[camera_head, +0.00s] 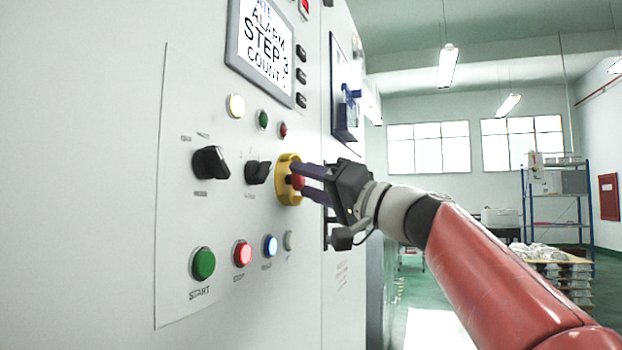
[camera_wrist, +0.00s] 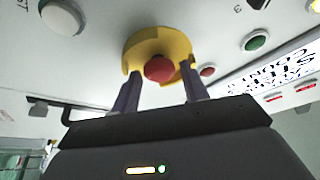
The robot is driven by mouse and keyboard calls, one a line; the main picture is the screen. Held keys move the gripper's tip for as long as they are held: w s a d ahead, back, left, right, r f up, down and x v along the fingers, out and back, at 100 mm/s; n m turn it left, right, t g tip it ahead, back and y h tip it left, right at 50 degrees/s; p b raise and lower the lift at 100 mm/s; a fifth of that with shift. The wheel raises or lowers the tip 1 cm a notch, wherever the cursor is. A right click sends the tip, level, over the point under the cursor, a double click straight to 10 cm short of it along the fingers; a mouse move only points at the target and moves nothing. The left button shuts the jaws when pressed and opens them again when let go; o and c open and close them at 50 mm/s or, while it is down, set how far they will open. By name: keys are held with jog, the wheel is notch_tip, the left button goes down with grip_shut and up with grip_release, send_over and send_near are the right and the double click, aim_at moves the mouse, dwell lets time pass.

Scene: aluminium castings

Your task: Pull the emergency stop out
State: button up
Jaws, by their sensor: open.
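The emergency stop is a red mushroom button (camera_head: 298,178) inside a yellow collar (camera_head: 284,190) on the grey panel. In the wrist view the red button (camera_wrist: 159,69) sits in the middle of the yellow collar (camera_wrist: 146,45). My gripper (camera_head: 302,183) is open at the panel. Its two dark fingers, also in the wrist view (camera_wrist: 161,85), reach toward the collar, one on each side of the red button. A gap shows between the button and each finger there. Whether the fingertips touch the collar I cannot tell.
Black rotary knobs (camera_head: 211,163) are left of the collar. The green START button (camera_head: 203,263), a lit red button (camera_head: 243,254) and a blue button (camera_head: 271,246) sit below. A screen (camera_head: 262,48) reads ALARM, STEP 3.

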grip_shut()
jog(key=shift+s+d+f+b, duration=0.1)
jog(key=shift+d+f+b, duration=0.1)
jog(key=shift+d+b, duration=0.25)
jog(key=shift+s+d+r+b, duration=0.1)
jog(key=shift+d+b, duration=0.15)
jog(key=shift+b, duration=0.05)
grip_release()
